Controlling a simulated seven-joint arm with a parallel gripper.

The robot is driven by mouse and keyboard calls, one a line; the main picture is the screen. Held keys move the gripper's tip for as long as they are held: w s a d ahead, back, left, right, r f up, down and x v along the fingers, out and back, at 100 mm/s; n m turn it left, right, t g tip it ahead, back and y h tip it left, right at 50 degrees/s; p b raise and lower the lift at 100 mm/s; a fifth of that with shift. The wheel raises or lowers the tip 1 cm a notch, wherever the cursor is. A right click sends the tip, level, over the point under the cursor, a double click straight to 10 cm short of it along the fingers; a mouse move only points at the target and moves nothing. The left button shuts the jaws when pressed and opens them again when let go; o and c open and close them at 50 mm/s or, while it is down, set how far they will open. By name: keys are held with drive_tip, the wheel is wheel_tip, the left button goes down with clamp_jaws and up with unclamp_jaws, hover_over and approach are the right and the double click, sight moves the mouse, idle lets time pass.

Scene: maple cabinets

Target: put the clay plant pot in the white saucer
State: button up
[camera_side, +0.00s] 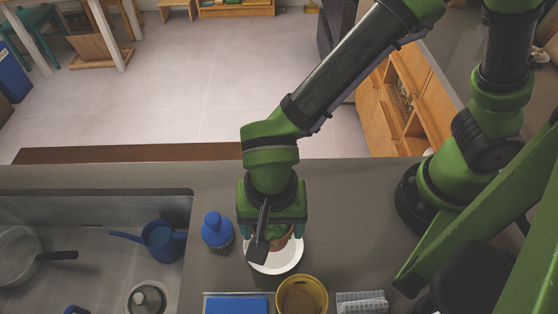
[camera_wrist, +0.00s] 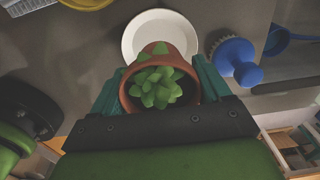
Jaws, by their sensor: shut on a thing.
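The clay plant pot (camera_wrist: 189,72) is a terracotta pot with a green leafy plant in it. My gripper (camera_wrist: 160,85) is shut on the pot, with one teal finger on each side of it in the wrist view. In the side view my gripper (camera_side: 271,228) hides most of the pot (camera_side: 283,241). The white saucer (camera_side: 287,262) lies on the grey counter, and the pot overlaps its far part in the side view. In the wrist view the saucer (camera_wrist: 160,24) shows beyond the pot. I cannot tell whether the pot touches the saucer.
A blue brush (camera_side: 217,230) stands left of the saucer. A yellow-rimmed bowl (camera_side: 302,296) is close in front. A blue sponge-like block (camera_side: 236,304) and a pale rack (camera_side: 362,302) are at the front edge. A sink (camera_side: 95,220) with a blue pot (camera_side: 160,240) is at left.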

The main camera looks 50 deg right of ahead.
drive_tip(key=shift+f, duration=2)
drive_tip(key=shift+f, duration=0.1)
drive_tip(key=o, duration=1.2)
